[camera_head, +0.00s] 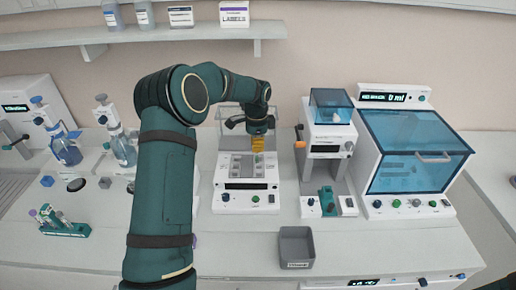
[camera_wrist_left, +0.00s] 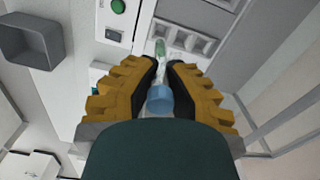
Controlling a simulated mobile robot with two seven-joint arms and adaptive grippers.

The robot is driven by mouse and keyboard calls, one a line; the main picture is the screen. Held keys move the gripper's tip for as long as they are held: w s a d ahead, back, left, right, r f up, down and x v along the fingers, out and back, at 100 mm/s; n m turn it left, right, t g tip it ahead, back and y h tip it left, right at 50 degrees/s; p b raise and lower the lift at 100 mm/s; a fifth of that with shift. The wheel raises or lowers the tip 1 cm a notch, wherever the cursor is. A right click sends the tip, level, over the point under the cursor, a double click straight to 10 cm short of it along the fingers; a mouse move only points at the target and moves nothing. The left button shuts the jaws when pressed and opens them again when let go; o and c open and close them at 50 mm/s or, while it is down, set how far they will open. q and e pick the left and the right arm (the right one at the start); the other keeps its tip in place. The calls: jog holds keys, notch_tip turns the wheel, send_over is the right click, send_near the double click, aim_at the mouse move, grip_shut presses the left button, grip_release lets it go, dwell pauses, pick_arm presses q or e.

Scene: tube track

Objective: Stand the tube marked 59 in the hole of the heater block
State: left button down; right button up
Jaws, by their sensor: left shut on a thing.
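My left gripper (camera_head: 257,145) is over the back of the white heater block unit (camera_head: 246,197), fingers pointing down. In the left wrist view its yellow-backed fingers (camera_wrist_left: 160,78) are shut on a tube (camera_wrist_left: 160,50) with a blue cap (camera_wrist_left: 160,99). The tube's clear, greenish lower end points at the row of square openings (camera_wrist_left: 190,40) in the block. I cannot tell whether the tip is above a hole or inside one. No number can be read on the tube. In the head view the tube is too small to make out. My right gripper is out of view.
A green rack (camera_head: 66,230) with several tubes stands at the front left. A grey bin (camera_head: 296,246) stands in front of the block. A small device (camera_head: 327,140) and a blue-lidded machine (camera_head: 415,160) stand to the right. Bottles (camera_head: 122,148) stand at the left.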

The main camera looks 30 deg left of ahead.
aim_at(258, 161)
pick_arm(q)
jog(key=shift+w+f, duration=0.3)
jog(key=shift+f, duration=0.25)
jog(key=shift+d+f, duration=0.1)
jog(key=shift+f, duration=0.55)
jog(key=shift+f+b, duration=0.55)
jog(key=shift+f, duration=0.65)
jog(key=shift+f+b, duration=0.65)
jog(key=shift+f, duration=0.55)
jog(key=shift+f, duration=0.35)
jog(key=shift+f, duration=0.1)
jog(key=c, duration=1)
grip_release()
jog(key=shift+c, duration=0.2)
